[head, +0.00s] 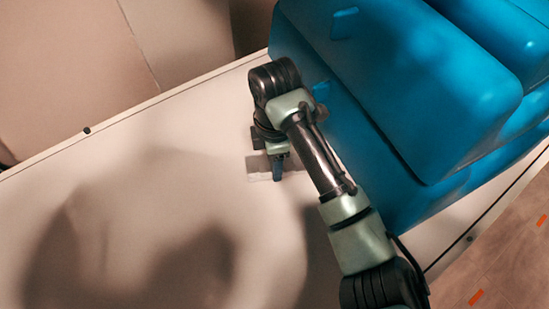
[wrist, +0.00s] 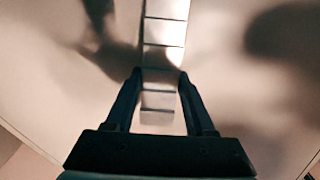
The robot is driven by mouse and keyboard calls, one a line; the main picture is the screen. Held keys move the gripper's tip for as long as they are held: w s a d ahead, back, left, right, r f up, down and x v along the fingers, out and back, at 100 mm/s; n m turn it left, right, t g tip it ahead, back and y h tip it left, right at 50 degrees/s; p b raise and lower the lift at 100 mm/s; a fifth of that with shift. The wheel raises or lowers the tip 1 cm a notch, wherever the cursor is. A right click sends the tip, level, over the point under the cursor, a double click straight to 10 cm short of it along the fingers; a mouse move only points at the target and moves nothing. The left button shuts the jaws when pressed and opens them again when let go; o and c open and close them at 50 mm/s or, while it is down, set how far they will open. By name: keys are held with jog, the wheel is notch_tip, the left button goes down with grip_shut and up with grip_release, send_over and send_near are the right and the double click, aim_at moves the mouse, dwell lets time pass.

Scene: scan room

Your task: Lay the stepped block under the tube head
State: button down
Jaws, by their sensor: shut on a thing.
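The stepped block (head: 259,170) is a small pale grey piece at the pale table surface in the head view, partly hidden by my gripper (head: 278,177). In the wrist view the stepped block (wrist: 164,32) is a narrow strip of several steps with dark lines across it. It runs from the top edge down between the two dark fingers of my gripper (wrist: 159,76), which are shut on its sides. Whether the block touches the table is hard to tell. I cannot make out the tube head in either view.
The pale table (head: 150,215) is bare to the left, with broad dark shadows on it. Large blue rounded bodies (head: 400,80) stand close to my arm on the right. The table's back edge has a dark knob (head: 87,130). Orange marks lie on the floor at right.

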jog(key=shift+c, duration=1.2)
grip_release()
jog(key=shift+f, duration=0.1)
notch_tip(320, 180, up, 12)
jog(key=p, duration=0.2)
